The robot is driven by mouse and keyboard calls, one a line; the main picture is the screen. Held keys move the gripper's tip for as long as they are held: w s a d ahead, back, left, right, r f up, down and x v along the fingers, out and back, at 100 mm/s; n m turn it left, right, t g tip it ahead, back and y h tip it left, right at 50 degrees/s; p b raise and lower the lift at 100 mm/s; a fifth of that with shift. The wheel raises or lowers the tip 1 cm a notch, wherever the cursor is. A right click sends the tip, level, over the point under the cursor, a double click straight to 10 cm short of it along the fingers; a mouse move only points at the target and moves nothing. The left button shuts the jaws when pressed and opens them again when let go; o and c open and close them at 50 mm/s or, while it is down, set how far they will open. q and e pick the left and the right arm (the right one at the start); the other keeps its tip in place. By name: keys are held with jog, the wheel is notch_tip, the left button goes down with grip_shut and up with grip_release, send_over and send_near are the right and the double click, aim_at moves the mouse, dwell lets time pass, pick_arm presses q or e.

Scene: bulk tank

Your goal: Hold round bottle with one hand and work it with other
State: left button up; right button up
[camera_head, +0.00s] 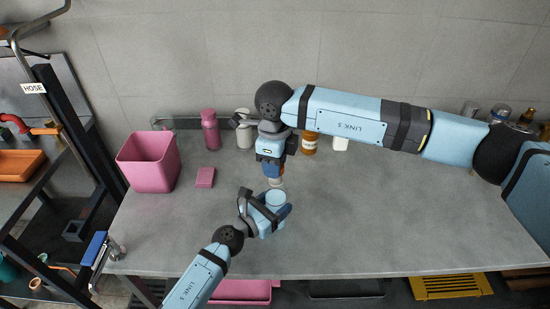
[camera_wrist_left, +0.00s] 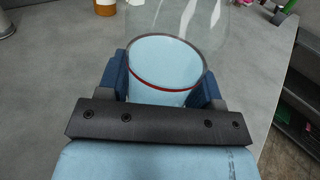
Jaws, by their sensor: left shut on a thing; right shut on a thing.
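The round bottle (camera_head: 276,196) looks clear with a light-blue lower part, and stands between the fingers of my left gripper (camera_head: 270,207). In the left wrist view the blue fingers of my left gripper (camera_wrist_left: 162,85) are shut on both sides of the bottle (camera_wrist_left: 165,70); its clear wall rises beyond a dark rim and a red line. My right gripper (camera_head: 273,172) points down just above the bottle and is shut on a small pale piece (camera_head: 277,182), probably the bottle's top. I cannot tell whether that piece touches the bottle.

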dwell(0.5)
jog(key=shift+f, duration=0.95)
jog(key=shift+f, duration=0.5)
